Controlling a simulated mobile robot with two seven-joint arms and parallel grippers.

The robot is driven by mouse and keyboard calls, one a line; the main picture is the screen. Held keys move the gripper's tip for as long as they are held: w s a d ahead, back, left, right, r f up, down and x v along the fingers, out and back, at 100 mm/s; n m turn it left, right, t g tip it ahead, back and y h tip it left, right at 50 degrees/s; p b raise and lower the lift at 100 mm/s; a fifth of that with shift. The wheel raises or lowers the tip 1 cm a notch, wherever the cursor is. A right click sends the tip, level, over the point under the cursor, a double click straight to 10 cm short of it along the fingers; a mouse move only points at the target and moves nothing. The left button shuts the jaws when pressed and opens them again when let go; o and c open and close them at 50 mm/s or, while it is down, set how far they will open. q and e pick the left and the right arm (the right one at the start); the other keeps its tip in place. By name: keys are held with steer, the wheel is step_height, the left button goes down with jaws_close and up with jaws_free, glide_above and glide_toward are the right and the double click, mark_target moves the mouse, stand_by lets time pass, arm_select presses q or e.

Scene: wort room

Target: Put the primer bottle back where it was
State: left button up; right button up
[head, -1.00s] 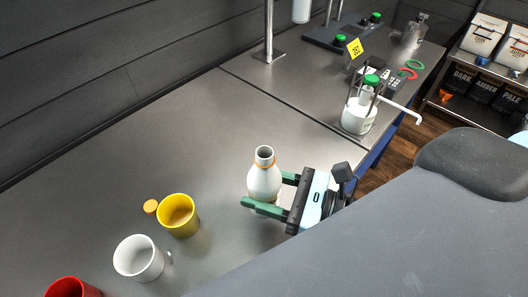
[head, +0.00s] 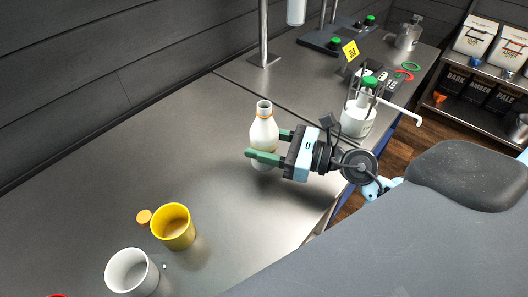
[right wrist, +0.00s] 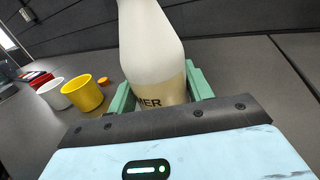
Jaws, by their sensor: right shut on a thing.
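The primer bottle (head: 264,133) is white with an orange band at its open neck and a tan lower part. It stands upright between the green fingers of my right gripper (head: 268,146), which is shut on it. In the right wrist view the bottle (right wrist: 152,45) fills the space between the fingers, and part of a label ending in "MER" shows. I cannot tell whether its base touches the counter (head: 200,150). An orange cap (head: 144,216) lies on the counter beside a yellow cup. My left gripper is not in view.
The yellow cup (head: 174,228) and a white cup (head: 131,271) stand at the lower left. The counter left of the bottle is clear.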

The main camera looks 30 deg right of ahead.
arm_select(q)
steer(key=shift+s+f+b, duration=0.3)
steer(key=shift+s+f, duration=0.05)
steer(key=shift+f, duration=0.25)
arm_select(e)
steer(key=shift+f, duration=1.6)
steer(key=shift+f, duration=0.2)
steer(key=o, duration=1.1)
steer(key=shift+r, duration=0.1)
steer(key=shift+s+d+r, duration=0.1)
steer(key=shift+r, duration=0.05)
steer(key=b+v, duration=0.3)
steer(key=v, duration=0.7)
steer(key=shift+s+f+b, duration=0.15)
steer(key=shift+f+b, duration=0.05)
steer(key=shift+b, duration=0.2)
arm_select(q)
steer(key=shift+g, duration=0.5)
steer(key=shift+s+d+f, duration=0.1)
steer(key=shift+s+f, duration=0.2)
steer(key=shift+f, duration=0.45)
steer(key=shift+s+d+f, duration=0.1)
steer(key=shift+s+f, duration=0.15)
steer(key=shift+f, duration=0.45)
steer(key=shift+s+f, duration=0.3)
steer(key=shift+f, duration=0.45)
arm_select(e)
steer(key=shift+v, duration=0.8)
